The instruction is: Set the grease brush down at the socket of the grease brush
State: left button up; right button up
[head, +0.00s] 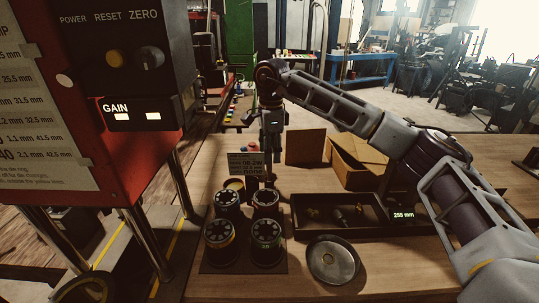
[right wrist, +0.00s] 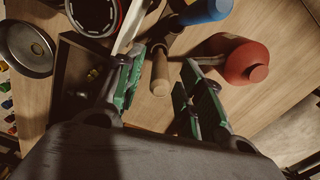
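My right gripper (head: 271,184) points down behind the dies in the head view, near a small label card (head: 245,163) and a small pot with a yellowish top (head: 235,184). In the right wrist view, its green-padded fingers (right wrist: 165,62) are spread apart. A wooden handle (right wrist: 160,76), apparently the grease brush's, shows between them with a gap on each side, so it does not look gripped. The brush's bristles cannot be made out. I cannot pick out its socket in either view. My left gripper is not in view.
Several round dies (head: 266,232) stand on a dark mat at the front. A round metal dish (head: 332,260) and a dark tray (head: 346,232) lie to the right. A cardboard box (head: 357,166) is behind.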

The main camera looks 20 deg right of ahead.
notch_tip(320, 180, up, 11)
jog(key=shift+d+f, duration=0.1)
dwell(0.5)
dwell(0.6)
